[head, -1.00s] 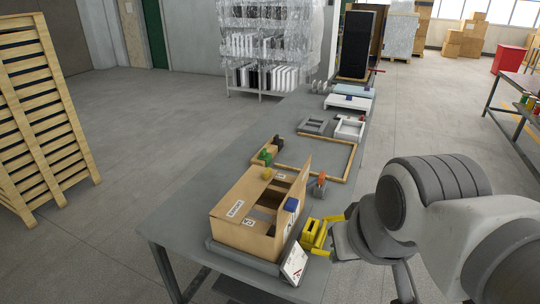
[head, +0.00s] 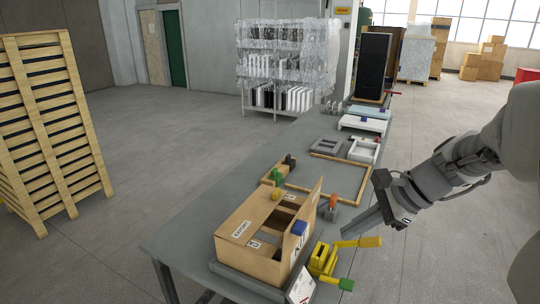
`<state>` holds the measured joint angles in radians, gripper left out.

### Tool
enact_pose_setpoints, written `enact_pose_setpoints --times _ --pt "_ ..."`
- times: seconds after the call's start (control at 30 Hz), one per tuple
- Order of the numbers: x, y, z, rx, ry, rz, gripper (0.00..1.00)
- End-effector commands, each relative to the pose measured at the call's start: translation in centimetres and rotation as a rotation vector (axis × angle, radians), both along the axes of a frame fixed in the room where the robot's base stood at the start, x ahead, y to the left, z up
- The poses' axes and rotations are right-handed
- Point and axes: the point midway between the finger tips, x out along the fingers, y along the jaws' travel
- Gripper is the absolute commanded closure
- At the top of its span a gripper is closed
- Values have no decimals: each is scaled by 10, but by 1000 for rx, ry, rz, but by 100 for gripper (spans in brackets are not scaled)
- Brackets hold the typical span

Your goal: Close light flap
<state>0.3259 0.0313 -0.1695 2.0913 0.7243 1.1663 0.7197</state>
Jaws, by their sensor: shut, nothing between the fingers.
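A cardboard box (head: 237,246) stands in a dark tray on the grey table. Its top is partly open, with dark gaps between the panels. A tan flap (head: 314,200) stands up along the box's right side. The other top panels, one labelled, lie about flat. My gripper (head: 362,230) is shut and empty, to the right of the box and apart from the flap. Its fingers point down and left, above or beside a yellow handle (head: 358,242); I cannot tell whether they touch.
A yellow tool (head: 322,260) and a green-ended handle (head: 346,284) sit right of the box. A white label card (head: 301,287) stands at its near corner. An orange-topped item (head: 332,203) and a wooden frame (head: 344,159) lie beyond.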

Motion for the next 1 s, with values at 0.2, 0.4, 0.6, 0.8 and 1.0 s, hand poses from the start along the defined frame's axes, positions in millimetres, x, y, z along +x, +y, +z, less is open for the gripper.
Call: enact_pose_setpoints --times 0.2,0.4,0.6,0.8,1.0 --pt "40 -40 -27 224 144 -301 100" --pt "54 -56 -36 308 191 -408 100" --pt "61 -44 -49 314 195 -413 100" --pt "76 -17 -78 312 195 -408 100" --pt "91 10 -106 311 195 -409 100"
